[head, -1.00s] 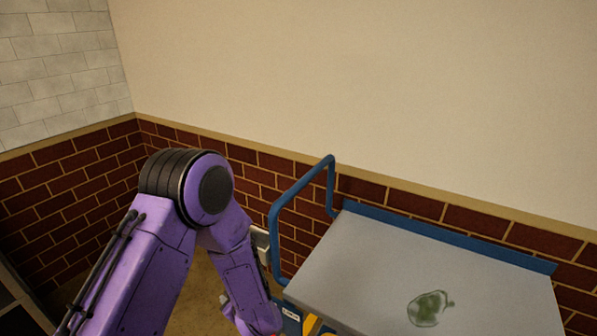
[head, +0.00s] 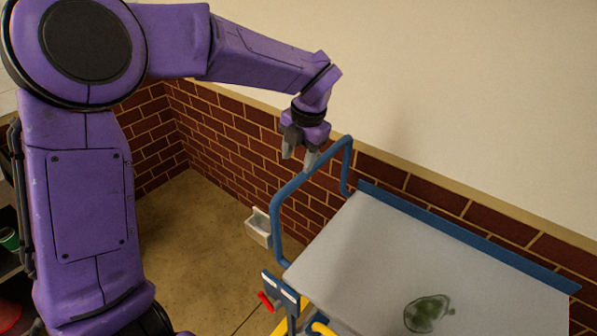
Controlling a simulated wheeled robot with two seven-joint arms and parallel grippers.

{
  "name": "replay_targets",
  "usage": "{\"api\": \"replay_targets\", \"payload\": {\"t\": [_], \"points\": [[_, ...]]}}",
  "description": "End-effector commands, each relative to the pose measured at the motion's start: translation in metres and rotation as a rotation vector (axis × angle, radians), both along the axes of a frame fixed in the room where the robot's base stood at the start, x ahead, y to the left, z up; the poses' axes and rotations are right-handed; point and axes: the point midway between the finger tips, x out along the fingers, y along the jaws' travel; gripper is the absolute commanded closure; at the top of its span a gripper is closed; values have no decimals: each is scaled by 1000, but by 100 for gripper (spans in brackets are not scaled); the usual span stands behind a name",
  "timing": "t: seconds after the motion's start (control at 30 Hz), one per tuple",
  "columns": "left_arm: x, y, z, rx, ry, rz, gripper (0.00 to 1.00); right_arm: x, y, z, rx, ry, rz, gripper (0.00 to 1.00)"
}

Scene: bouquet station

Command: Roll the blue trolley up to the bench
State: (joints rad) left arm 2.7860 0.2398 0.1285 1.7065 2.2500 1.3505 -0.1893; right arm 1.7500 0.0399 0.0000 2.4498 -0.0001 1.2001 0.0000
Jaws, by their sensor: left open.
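The blue trolley shows at the lower right, with a grey top (head: 400,262) and a blue rim along its far side. Its blue tube handle (head: 276,212) rises at its left end. My left gripper (head: 300,160) points down, open, at the upper bar of the handle. One finger is close to or over the bar; I cannot tell whether they touch. My right gripper is not in view, and I see no bench.
A dark green stain or patch (head: 426,313) lies on the trolley top. A small white holder (head: 258,228) is left of the handle. A red lever (head: 266,301) and yellow parts show below. A brick wall stands behind. The floor (head: 190,250) left of the trolley is clear.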

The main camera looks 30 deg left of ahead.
Motion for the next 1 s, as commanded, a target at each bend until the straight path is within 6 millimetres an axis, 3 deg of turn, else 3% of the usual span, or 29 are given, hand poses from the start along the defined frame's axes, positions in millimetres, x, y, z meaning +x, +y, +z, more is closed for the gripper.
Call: {"api": "replay_targets", "payload": {"t": [0.3,0.47,0.7,0.87,1.0], "points": [[3,9,-66,4,6,-9,48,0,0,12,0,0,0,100],[3,13,-79,4,3,-7,48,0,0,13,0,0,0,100],[2,14,-80,4,2,-7,48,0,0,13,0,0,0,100],[2,14,-80,4,2,-7,100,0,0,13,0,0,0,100],[3,14,-80,4,1,-7,100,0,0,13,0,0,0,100]]}}
